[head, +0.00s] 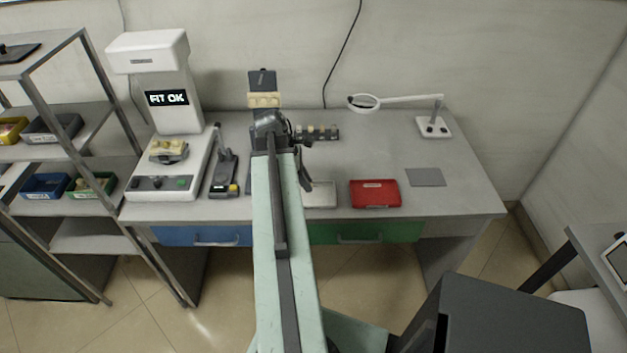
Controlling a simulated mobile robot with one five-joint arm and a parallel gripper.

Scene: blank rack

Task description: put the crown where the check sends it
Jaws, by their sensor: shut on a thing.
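My gripper (270,124) is at the far end of my outstretched arm, over the back middle of the bench. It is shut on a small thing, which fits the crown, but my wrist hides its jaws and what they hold. The white check machine (155,52) stands at the back left, and its screen (167,98) reads "FIT OK". A tan model (168,150) sits on the machine's base. Just beyond my wrist is a dark stand (262,78) with a tan block (264,99); its lower part is hidden.
A red tray (375,194) and a pale tray (320,195), partly hidden by my arm, lie at the bench front. A rack with small pale pieces (318,132), a grey mat (426,177) and a magnifier lamp (433,127) are right. Shelves with bins (45,185) stand left.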

